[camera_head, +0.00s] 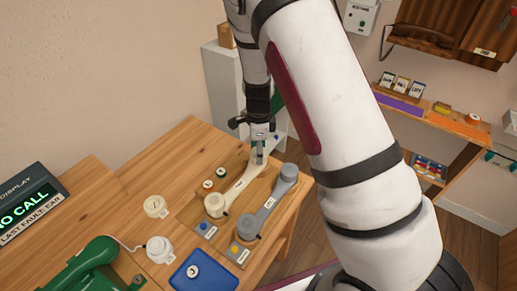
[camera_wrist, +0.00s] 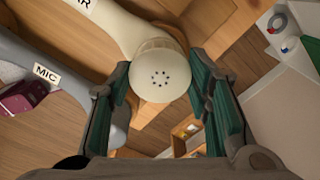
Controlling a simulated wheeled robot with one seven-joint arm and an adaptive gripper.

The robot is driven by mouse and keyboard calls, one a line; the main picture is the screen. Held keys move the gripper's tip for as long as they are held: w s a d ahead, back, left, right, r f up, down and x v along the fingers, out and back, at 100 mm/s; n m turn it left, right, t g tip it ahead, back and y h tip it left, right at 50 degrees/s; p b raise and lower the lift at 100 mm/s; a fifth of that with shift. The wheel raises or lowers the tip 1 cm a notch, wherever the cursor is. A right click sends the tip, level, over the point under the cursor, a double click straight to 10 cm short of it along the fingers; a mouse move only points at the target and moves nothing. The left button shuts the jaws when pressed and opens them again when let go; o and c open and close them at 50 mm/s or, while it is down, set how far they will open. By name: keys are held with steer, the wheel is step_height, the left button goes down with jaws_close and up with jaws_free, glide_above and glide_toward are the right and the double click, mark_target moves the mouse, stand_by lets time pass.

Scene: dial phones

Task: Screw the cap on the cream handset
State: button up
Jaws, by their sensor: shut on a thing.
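The cream handset (camera_head: 240,188) lies on a wooden board on the table, its far end under my gripper (camera_head: 259,150). In the wrist view the handset's cream body (camera_wrist: 118,28) runs to a round cream cap (camera_wrist: 158,80) with small holes. The cap is between my green-padded fingers (camera_wrist: 160,95), which are shut on it. It is at the handset's end; whether it is fully seated on the thread I cannot tell.
A grey handset (camera_head: 266,206) lies beside the cream one. A loose cream cap (camera_head: 156,206), a white round part (camera_head: 159,249), a blue tray (camera_head: 203,273) and a green phone (camera_head: 92,263) are at the left and front. A display (camera_head: 29,203) stands far left.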

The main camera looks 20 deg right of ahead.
steer(key=o, duration=1)
steer(key=shift+c, duration=0.2)
step_height(320, 180, up, 12)
